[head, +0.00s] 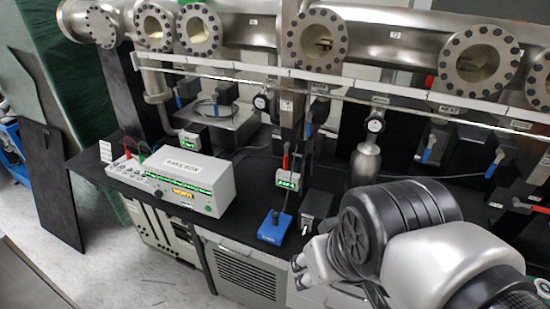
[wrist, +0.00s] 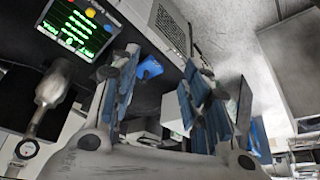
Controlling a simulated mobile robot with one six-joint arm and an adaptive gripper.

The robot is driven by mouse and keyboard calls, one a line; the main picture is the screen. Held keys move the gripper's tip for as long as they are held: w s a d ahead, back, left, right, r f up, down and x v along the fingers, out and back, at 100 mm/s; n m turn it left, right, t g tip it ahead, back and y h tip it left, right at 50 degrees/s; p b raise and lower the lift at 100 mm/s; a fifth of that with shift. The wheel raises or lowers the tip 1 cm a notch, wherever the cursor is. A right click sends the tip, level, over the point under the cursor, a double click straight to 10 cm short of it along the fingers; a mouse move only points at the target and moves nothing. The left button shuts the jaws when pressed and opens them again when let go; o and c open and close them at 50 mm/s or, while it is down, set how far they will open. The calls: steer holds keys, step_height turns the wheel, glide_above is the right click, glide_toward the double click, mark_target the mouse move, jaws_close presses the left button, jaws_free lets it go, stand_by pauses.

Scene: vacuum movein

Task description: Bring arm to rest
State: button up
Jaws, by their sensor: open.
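My gripper (wrist: 160,100) shows in the wrist view with its two blue-padded fingers apart and nothing between them. In the head view my arm reaches in from the lower right, in front of the black bench. The gripper's fingers are mostly hidden there behind the arm's wrist. The arm is bent and hangs over the front edge of the bench, apart from the instruments as far as I can tell.
The white bake box (head: 185,180) sits at the bench's left. A blue device (head: 274,227) stands near the front edge. Steel flanged pipes (head: 318,40) with valves run along the back. A black panel (head: 50,185) leans at left; the floor (head: 130,275) is clear.

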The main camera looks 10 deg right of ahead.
steer(key=s, duration=0.2)
steer(key=shift+s+d+f, duration=0.15)
steer(key=shift+s+f, duration=0.1)
steer(key=shift+s, duration=0.05)
